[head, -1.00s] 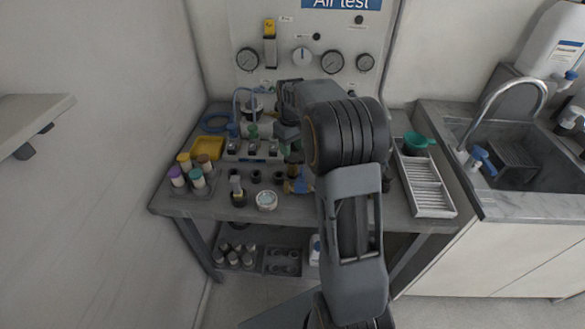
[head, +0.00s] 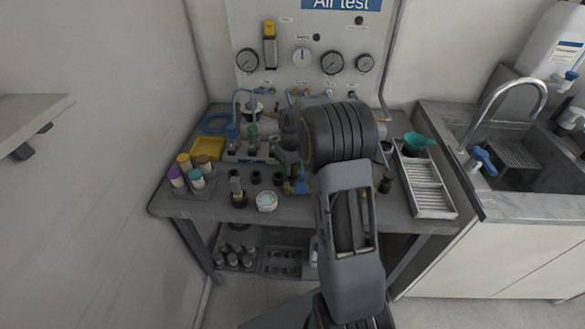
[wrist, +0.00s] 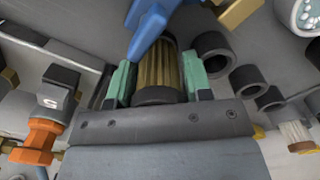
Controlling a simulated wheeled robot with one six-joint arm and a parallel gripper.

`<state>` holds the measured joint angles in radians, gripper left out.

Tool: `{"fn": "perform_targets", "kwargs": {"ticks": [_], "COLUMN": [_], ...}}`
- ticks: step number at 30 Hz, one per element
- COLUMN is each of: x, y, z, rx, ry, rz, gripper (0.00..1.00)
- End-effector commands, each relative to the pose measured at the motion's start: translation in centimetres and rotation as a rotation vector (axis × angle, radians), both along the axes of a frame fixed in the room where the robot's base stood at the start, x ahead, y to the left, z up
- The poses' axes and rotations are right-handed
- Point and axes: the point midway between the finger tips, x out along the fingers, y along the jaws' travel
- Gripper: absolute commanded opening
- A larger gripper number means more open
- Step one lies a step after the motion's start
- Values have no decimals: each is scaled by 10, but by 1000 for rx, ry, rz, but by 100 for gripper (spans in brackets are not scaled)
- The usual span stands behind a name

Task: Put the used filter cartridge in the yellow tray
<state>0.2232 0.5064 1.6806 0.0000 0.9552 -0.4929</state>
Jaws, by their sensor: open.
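In the wrist view a brown, pleated cartridge (wrist: 157,72) with a dark end cap sits between the two green fingers of my gripper (wrist: 158,82). The fingers are open, one on each side of it; I cannot tell whether either touches it. A blue part (wrist: 152,22) lies across its far end and hides some of it. The yellow tray (head: 207,149) lies at the left back of the bench in the head view. In that view my arm partly hides the area around my gripper.
Dark cylinders (wrist: 212,52) stand close to the right of my gripper in the wrist view. Capped bottles (head: 190,172) stand in front of the yellow tray. A white ribbed tray (head: 428,187) and green funnel (head: 416,140) are at the right, beside the sink (head: 500,150).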

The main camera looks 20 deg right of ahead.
Motion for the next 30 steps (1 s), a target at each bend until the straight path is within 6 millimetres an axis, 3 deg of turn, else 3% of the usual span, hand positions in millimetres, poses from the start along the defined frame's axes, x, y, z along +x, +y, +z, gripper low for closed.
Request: {"fn": "perform_targets", "kwargs": {"ticks": [3, 14, 20, 23, 30], "x": [0, 0, 0, 1, -6], "y": [0, 0, 0, 0, 3], "z": [0, 1, 4, 14, 60], "rx": [0, 0, -1, 0, 0], "ry": [0, -1, -1, -2, -2], "rz": [0, 0, 0, 0, 2], "gripper": [44, 11, 11, 11, 11]}}
